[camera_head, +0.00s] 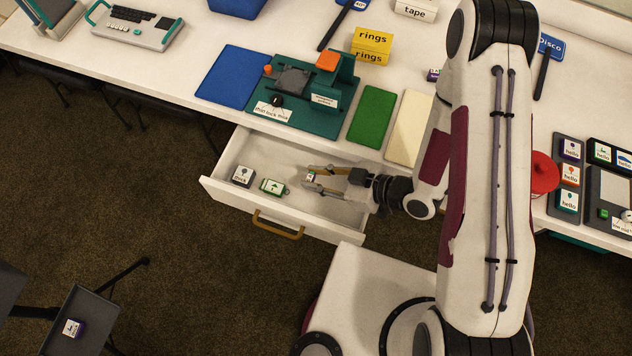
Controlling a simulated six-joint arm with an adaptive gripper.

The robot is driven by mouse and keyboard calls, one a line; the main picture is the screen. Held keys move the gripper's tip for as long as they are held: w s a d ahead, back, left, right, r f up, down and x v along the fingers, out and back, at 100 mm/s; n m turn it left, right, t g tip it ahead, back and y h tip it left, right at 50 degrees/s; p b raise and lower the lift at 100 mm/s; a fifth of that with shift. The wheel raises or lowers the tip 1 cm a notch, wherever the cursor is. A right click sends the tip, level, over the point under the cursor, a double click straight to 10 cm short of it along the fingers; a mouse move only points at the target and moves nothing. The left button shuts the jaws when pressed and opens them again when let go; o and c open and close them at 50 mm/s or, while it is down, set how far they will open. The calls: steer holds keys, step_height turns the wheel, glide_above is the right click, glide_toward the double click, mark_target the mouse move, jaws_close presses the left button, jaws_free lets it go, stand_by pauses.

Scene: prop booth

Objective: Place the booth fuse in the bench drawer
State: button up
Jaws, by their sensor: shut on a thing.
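The bench drawer (236,199) is pulled open below the white bench and has a tan handle. My gripper (309,179) is inside the drawer's outline, pointing left, with its fingers shut on a small labelled block (311,176). The fingers partly hide this block, and its label is too small to read. I cannot tell for certain whether it is the booth fuse. A grey block with a white label (242,176) and a green piece with a white arrow label (273,187) lie in the drawer, left of my gripper. I cannot tell whether the held block touches the drawer floor.
A teal fixture (318,119) stands on the bench above the drawer, between a blue mat (232,77) and a green mat (371,117). Yellow "rings" boxes (371,41) stand behind. A small labelled block (71,328) sits on a dark tray at lower left.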

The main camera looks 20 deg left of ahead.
steer(key=shift+f, duration=0.15)
steer(key=shift+f, duration=1.95)
steer(key=shift+f, duration=0.6)
steer(key=o, duration=0.8)
steer(key=shift+r, duration=0.15)
steer(key=shift+d+r, duration=0.15)
steer(key=shift+r, duration=0.4)
steer(key=shift+v, duration=5.85)
